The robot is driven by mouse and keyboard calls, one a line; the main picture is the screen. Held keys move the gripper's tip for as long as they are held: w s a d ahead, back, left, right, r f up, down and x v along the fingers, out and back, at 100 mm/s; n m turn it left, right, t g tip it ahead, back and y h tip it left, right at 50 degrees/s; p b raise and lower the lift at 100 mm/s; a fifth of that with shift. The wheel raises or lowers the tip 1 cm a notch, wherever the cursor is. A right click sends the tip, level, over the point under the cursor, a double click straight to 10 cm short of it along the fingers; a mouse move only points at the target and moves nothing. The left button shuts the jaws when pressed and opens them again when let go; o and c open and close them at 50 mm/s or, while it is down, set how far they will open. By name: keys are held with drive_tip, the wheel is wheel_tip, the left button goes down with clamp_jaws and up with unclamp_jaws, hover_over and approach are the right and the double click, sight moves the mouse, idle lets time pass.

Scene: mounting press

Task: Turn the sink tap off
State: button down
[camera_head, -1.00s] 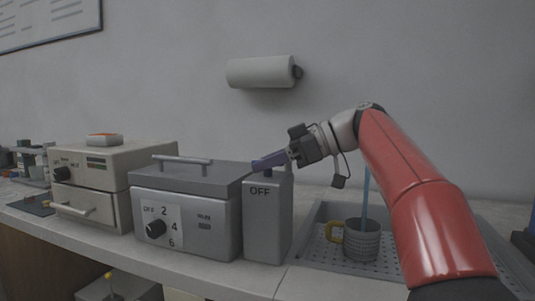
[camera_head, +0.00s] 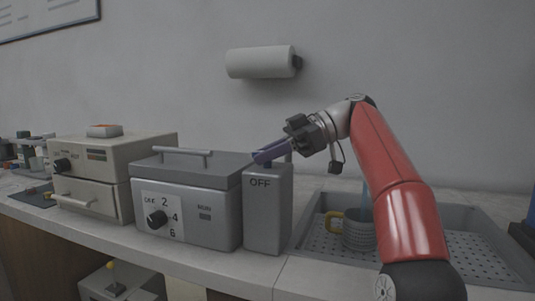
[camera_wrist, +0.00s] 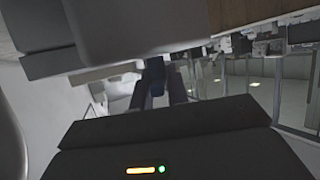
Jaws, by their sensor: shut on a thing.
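My gripper (camera_head: 264,155) reaches left from the red arm, with its purple fingers over the top of the grey box marked OFF (camera_head: 264,212). In the wrist view the fingers (camera_wrist: 157,90) close around a small dark blue piece (camera_wrist: 156,70); I cannot tell for sure what it is part of. The sink (camera_head: 310,238) is at the right. The tap itself is hidden behind my arm.
A grey lidded unit (camera_head: 190,205) with a dial stands against the left of the OFF box. A beige unit (camera_head: 95,175) with a drawer is further left. A paper roll (camera_head: 260,62) hangs on the wall. Free air lies above the counter.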

drive_tip(key=c, duration=1.4)
unclamp_jaws()
drive_tip(key=shift+m+t, duration=0.3)
drive_tip(key=shift+t, duration=0.1)
